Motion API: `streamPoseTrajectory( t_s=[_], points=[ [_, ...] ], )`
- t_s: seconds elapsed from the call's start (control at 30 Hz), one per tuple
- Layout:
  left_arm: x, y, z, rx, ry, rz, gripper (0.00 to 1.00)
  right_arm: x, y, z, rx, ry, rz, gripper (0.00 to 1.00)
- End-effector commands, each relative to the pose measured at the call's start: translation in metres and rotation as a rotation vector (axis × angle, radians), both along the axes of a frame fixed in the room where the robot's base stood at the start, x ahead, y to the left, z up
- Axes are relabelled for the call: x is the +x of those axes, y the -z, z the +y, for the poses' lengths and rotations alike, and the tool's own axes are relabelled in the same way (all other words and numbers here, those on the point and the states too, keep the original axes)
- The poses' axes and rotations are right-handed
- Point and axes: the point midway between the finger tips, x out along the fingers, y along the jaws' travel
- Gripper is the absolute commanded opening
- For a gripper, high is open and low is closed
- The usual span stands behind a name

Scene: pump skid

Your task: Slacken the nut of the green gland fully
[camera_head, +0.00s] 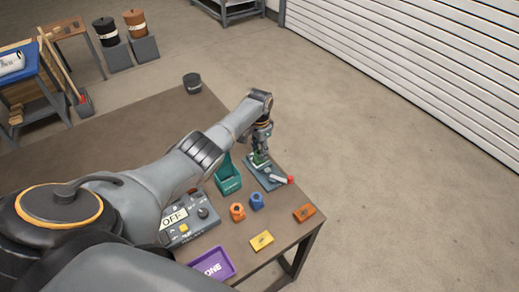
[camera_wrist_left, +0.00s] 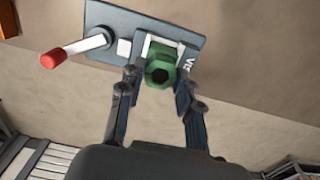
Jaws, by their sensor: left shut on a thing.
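The green gland (camera_wrist_left: 160,72) shows in the left wrist view, its hexagonal nut with a dark centre facing the camera. It sits in the pale jaws of a grey-blue vise (camera_wrist_left: 205,45), which has a lever with a red tip (camera_wrist_left: 53,58). In the head view the vise (camera_head: 274,180) stands near the table's right edge, and the gland (camera_head: 259,158) is partly hidden under my gripper. My left gripper (camera_wrist_left: 157,84) has one finger on each side of the green nut and is shut on it. My right gripper is not in view.
A teal bin (camera_head: 228,184) stands left of the vise. Nearby are a control box (camera_head: 186,224) with an OFF sign, small orange (camera_head: 237,212) and blue (camera_head: 256,201) pieces, a yellow block (camera_head: 261,241), an orange block (camera_head: 304,213) and a purple tray (camera_head: 226,275).

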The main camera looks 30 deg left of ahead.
Motion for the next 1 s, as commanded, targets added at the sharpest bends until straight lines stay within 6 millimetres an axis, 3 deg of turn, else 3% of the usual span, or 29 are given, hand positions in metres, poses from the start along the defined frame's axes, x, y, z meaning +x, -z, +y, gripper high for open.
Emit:
streamPoseTrajectory(
  t_s=[0.23,0.27,0.37,0.77,1.0],
  points=[
    [0.000,0.000,0.000,0.000,0.000,0.001,0.03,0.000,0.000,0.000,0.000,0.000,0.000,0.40],
    [0.000,0.000,0.000,0.000,0.000,0.000,0.40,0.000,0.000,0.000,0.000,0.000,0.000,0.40],
    [0.000,0.000,0.000,0.000,0.000,0.000,0.58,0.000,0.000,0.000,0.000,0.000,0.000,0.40],
    [0.000,-0.005,0.001,0.000,0.001,0.000,0.58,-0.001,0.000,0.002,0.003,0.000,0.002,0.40],
    [0.001,-0.037,0.001,0.002,0.002,-0.004,0.58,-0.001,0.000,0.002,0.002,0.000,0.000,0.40]
  ],
)
